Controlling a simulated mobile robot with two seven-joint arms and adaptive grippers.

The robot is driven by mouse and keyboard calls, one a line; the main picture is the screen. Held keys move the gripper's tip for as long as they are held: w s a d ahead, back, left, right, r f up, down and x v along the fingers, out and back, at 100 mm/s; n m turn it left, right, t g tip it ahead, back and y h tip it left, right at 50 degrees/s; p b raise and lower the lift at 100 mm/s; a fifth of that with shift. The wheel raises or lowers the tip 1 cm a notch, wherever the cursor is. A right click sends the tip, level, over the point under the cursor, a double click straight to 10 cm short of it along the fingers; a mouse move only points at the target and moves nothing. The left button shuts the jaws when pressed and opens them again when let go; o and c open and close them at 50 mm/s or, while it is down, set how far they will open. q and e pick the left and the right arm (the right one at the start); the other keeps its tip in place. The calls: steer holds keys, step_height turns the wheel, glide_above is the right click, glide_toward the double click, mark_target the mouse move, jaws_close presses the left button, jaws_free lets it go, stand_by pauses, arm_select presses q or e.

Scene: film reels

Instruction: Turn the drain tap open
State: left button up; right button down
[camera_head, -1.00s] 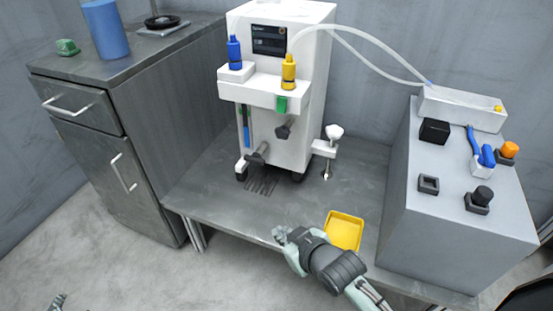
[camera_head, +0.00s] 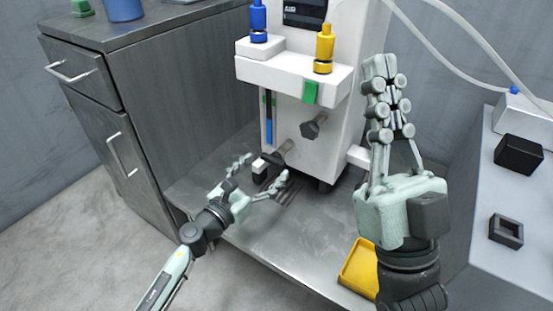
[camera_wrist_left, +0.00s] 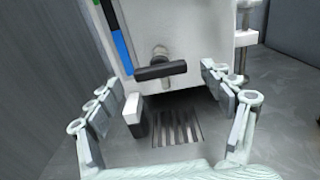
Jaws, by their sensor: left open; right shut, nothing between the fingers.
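The drain tap (camera_head: 278,155) sticks out low on the front of the white machine (camera_head: 330,100). In the left wrist view the tap (camera_wrist_left: 160,68) shows a dark crossbar handle lying roughly horizontal. My left gripper (camera_head: 262,170) is open in front of and below the tap. In the left wrist view its fingers (camera_wrist_left: 165,90) stand spread to either side of the tap, with nothing gripped. My right gripper (camera_head: 379,66) is shut and empty, raised upright in front of the machine's right side, hiding part of it.
A dark knob (camera_head: 314,126) sits above right of the tap. A white-and-black block (camera_wrist_left: 135,112) and a floor grate (camera_wrist_left: 177,128) lie below it. A yellow tray (camera_head: 358,268) is at the bench's front.

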mark_target(271, 162)
arm_select(q)
steer(key=shift+x, duration=1.95)
steer(key=c, duration=1.2)
